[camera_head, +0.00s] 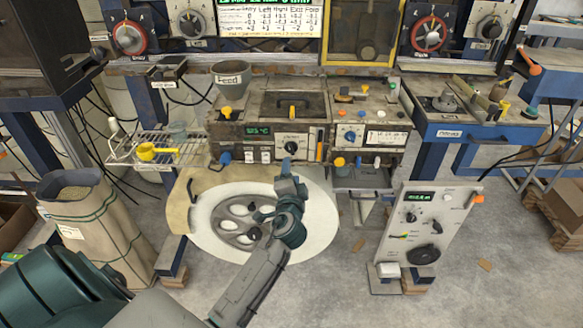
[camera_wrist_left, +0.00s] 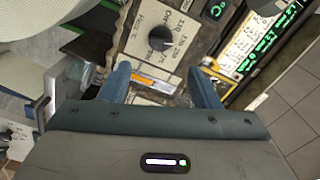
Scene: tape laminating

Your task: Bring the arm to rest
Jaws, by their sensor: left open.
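My left arm (camera_head: 255,285) comes in from the lower left of the head view and reaches up to the middle of the machine. My left gripper (camera_head: 287,170) is in front of the machine's lower control panel, just below a black knob (camera_head: 291,147). In the left wrist view the gripper (camera_wrist_left: 162,82) has its two blue-grey fingers well apart, with nothing between them. Beyond the fingers is a light panel with a black knob (camera_wrist_left: 161,38). I cannot tell whether a fingertip touches the panel. My right gripper is not in view.
The machine (camera_head: 370,110) bears knobs and levers along its front. A white wheel-like disc (camera_head: 318,225) stands behind my forearm. A wire shelf (camera_head: 130,152) and a sack (camera_head: 95,225) are at left. A grey control box (camera_head: 430,225) stands at right. Open floor (camera_head: 350,290) lies in front.

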